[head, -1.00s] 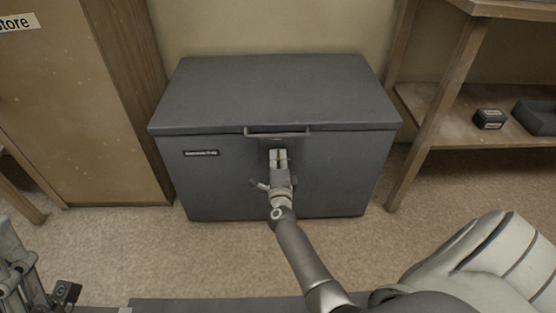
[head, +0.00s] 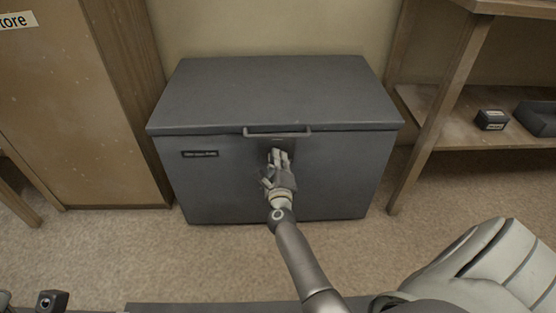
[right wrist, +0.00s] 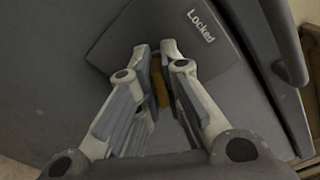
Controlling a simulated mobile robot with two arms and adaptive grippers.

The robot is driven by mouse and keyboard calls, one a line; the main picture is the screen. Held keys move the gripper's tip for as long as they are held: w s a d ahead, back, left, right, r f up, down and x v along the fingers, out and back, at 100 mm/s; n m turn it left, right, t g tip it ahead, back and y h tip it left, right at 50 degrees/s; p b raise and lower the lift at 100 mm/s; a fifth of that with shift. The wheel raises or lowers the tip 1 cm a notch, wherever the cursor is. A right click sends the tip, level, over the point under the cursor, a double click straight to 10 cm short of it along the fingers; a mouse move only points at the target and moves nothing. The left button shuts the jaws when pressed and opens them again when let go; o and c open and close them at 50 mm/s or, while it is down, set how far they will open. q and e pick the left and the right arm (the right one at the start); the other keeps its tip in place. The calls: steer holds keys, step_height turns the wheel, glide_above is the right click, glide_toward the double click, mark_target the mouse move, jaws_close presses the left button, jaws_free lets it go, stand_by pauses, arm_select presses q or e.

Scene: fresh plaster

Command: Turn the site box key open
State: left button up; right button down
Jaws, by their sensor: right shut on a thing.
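The site box (head: 330,180) is a dark grey chest with its lid shut and a bar handle (head: 277,131) at the front. Below the handle is a dark lock plate (right wrist: 183,30), marked "Locked" in the right wrist view. My right gripper (head: 279,155) is at the lock plate. In the right wrist view its fingers (right wrist: 160,70) are shut on the yellow-brown key (right wrist: 160,86), which shows between them. The key is hidden by the fingers in the head view. My left gripper is not clearly in view; only a small part of my left arm shows at the bottom left.
A wooden cabinet (head: 70,120) stands left of the box. A wooden shelf unit (head: 480,132) stands to the right, with a small dark box (head: 491,120) and a dark tray (head: 538,118) on it. The floor before the box is clear.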

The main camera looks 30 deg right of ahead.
steer(key=shift+f, duration=0.15)
steer(key=c, duration=1.6)
jaws_free()
steer(key=shift+o, duration=0.2)
